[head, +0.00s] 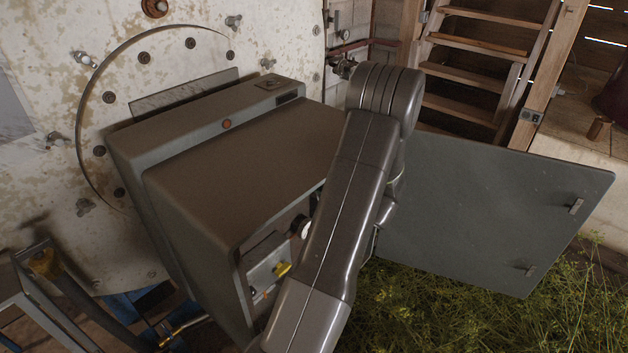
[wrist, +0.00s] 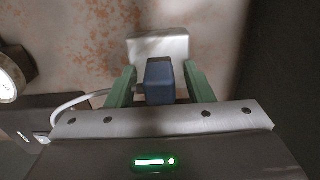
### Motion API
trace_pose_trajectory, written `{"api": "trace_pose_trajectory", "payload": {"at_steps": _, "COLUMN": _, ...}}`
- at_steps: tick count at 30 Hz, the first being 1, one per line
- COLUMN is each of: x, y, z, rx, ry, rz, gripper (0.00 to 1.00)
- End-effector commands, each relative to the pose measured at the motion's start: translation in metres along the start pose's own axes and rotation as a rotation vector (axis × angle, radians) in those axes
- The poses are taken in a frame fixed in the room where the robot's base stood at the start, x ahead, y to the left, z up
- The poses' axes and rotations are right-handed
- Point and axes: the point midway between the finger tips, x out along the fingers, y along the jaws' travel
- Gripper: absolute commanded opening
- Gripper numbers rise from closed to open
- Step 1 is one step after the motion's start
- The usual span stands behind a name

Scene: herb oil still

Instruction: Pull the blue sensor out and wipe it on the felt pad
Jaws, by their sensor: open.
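In the wrist view the blue sensor (wrist: 160,80) is a small dark blue block in front of a pale block (wrist: 158,47) on the stained back wall. A pale cable runs to its left side. My gripper (wrist: 160,84) has its two green fingers on either side of the sensor, with a gap visible at each side. Whether the fingers reach its full depth I cannot tell. In the head view my arm hides the gripper and the sensor. I cannot make out a felt pad for certain in either view.
The grey cabinet (head: 240,165) stands open, its door (head: 490,210) swung to the right. Inside is a yellow part (head: 282,269) beside my arm. A round white-faced gauge (wrist: 6,80) is at the left in the wrist view. A dark wall (wrist: 285,60) bounds the right.

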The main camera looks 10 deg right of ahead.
Motion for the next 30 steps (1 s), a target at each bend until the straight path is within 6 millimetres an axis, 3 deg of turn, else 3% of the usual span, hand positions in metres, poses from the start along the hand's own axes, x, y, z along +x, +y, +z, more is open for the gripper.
{"api": "trace_pose_trajectory", "payload": {"at_steps": 8, "x": 0.0, "y": 0.0, "z": 0.0, "rx": 0.0, "ry": 0.0, "rz": 0.0, "gripper": 0.45}}
{"api": "trace_pose_trajectory", "payload": {"at_steps": 15, "x": 0.0, "y": 0.0, "z": 0.0, "rx": 0.0, "ry": 0.0, "rz": 0.0, "gripper": 0.0}}
{"api": "trace_pose_trajectory", "payload": {"at_steps": 30, "x": -0.014, "y": 0.001, "z": 0.0, "rx": 0.0, "ry": 0.001, "rz": 0.001, "gripper": 0.0}}
